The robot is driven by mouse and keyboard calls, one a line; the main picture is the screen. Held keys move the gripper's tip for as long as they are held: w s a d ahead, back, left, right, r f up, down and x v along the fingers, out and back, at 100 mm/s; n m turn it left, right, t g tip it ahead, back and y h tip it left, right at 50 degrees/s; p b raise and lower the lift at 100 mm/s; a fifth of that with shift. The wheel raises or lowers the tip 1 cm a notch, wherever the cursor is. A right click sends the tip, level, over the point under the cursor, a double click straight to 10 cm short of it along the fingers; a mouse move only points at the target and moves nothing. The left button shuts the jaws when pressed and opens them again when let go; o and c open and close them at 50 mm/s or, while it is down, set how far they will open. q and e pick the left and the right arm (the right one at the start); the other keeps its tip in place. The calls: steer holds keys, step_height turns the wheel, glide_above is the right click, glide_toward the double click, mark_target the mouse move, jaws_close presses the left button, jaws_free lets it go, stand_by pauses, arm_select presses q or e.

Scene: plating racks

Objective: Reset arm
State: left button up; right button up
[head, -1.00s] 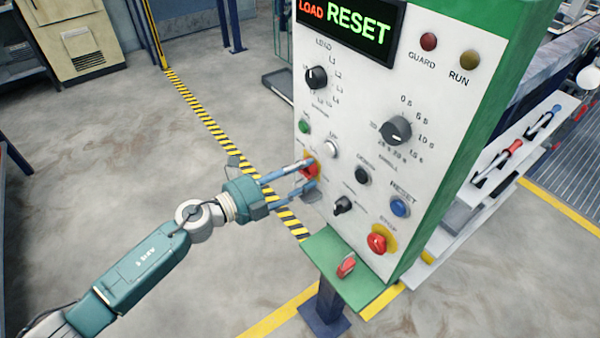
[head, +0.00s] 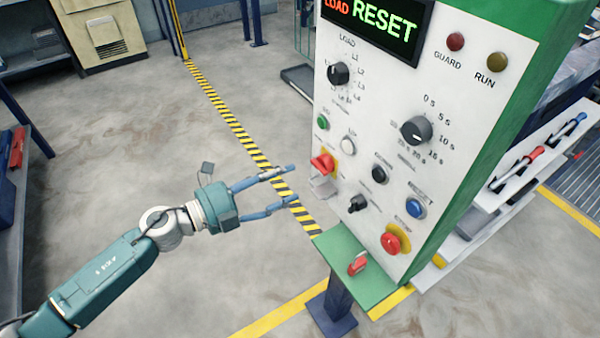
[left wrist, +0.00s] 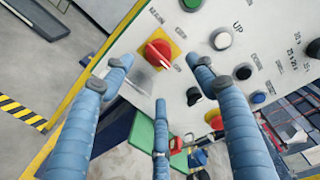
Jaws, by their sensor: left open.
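My left gripper (head: 292,184) is open and empty, with blue fingers pointing right at the control panel (head: 365,120). It stands a short way left of a red rotary switch (head: 321,163) on a yellow plate, apart from it. In the left wrist view the red switch (left wrist: 158,52) shows between the fingers (left wrist: 160,64), its handle slanted. The panel display (head: 372,27) reads LOAD in red and RESET in green. A blue button (head: 415,207) labelled RESET and a red stop button (head: 391,241) sit lower right. My right gripper is not in view.
A green ledge (head: 338,256) with a red item (head: 357,263) juts out below the panel, above a dark blue post (head: 332,306). A shelf with tools (head: 530,155) stands to the right. Open floor (head: 130,150) lies to the left.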

arm_select(q)
steer(key=shift+v, duration=1.05)
